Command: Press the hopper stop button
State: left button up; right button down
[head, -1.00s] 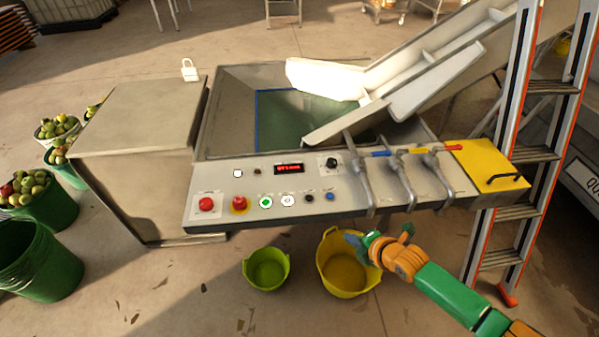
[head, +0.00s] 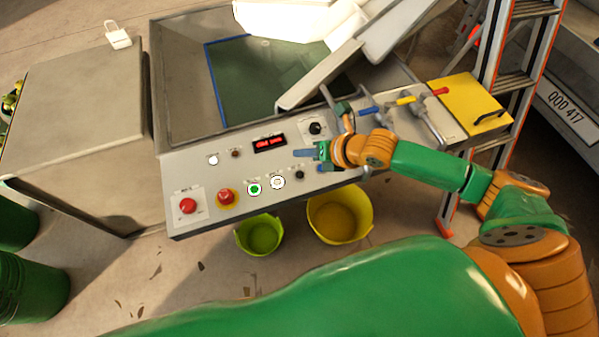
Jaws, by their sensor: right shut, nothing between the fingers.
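The control panel (head: 205,180) slopes along the front of the hopper (head: 180,85). At its left are a red button on a pale labelled plate (head: 188,206) and a red mushroom button on a yellow base (head: 227,196). To their right are a green-ringed button (head: 254,189), a white button (head: 278,182), a black button (head: 300,174) and a blue button (head: 320,168). The labels are too small to read, so I cannot tell which is hopper stop. My right gripper (head: 308,154) is shut and empty over the panel, right of the display, pointing left. My left gripper is out of view.
A red-lit display (head: 270,143), a white button (head: 213,160) and a black knob (head: 315,128) are higher on the panel. Levers with coloured handles (head: 405,101) stand at the right, beside a yellow cover (head: 470,105) and a ladder (head: 490,80). Two tubs (head: 340,215) sit below.

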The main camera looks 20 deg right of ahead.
aim_at(303, 177)
notch_tip(303, 177, down, 8)
jog(key=b, duration=0.7)
jog(key=shift+w+f, duration=0.15)
jog(key=shift+f+b, duration=0.2)
jog(key=shift+b, duration=0.1)
dwell(1.1)
jog(key=shift+f+b, duration=0.3)
jog(key=shift+f, duration=0.5)
dwell(0.5)
jog(key=shift+r+p, duration=0.55)
jog(key=shift+r, duration=0.25)
jog(key=shift+r, duration=0.1)
